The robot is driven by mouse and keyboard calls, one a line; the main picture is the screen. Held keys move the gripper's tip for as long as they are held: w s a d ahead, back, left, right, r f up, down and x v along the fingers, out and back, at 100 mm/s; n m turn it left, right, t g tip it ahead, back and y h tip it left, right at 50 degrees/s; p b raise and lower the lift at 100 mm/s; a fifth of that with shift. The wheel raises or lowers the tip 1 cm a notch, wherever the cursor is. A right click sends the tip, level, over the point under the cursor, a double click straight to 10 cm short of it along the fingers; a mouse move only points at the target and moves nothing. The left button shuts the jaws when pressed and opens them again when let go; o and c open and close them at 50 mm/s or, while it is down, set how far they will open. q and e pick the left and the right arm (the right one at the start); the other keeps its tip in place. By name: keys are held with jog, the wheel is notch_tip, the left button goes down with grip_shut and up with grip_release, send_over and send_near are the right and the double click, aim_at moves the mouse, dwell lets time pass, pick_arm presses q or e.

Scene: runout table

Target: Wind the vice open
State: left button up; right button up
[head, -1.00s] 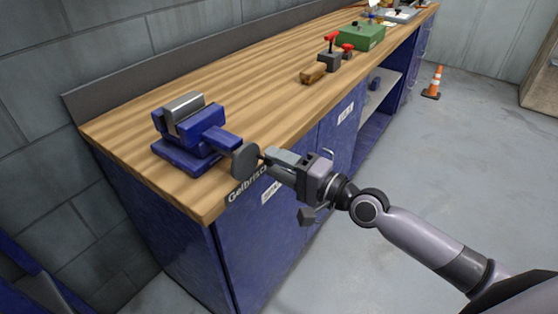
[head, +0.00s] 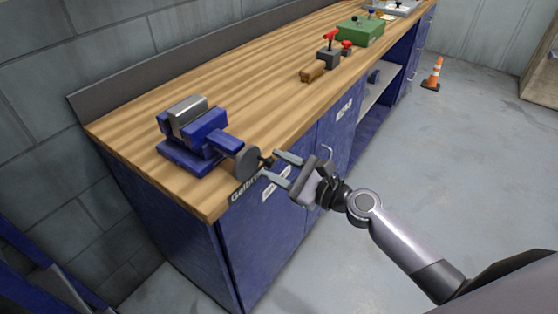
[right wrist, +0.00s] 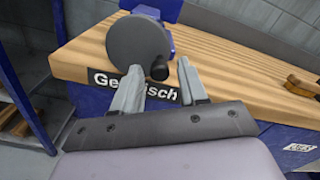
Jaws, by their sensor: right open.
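The blue vice (head: 203,135) with grey jaws sits on the near left end of the wooden workbench. Its round grey handwheel (head: 248,159) faces the bench's front edge, with a small black knob (head: 267,162) on the wheel's right side. In the right wrist view the wheel (right wrist: 138,52) and its knob (right wrist: 159,70) show just beyond the fingertips. My right gripper (head: 278,164) is open, with its fingers spread toward the knob; the fingertips (right wrist: 157,76) lie on either side of it in the picture. I cannot tell whether they touch. My left gripper is not in view.
On the workbench (head: 250,90) stand a wooden block (head: 313,72), a grey block with a red handle (head: 329,55) and a green box (head: 360,32). Blue cabinets run beneath the front edge. An orange cone (head: 433,74) stands on the open floor at right.

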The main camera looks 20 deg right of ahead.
grip_shut()
jog(key=shift+r+n+b, duration=0.15)
jog(key=shift+n+b, duration=0.15)
jog(key=shift+n, duration=0.5)
jog(key=shift+r+n, duration=0.3)
jog(key=shift+n, duration=0.6)
jog(key=shift+a+r+n, duration=0.1)
jog(key=shift+n, duration=0.4)
jog(key=n, duration=0.2)
jog(key=shift+s+a+r+n+b, duration=0.1)
jog(key=shift+s+r+n+b, duration=0.05)
jog(key=shift+r+n+b, duration=0.2)
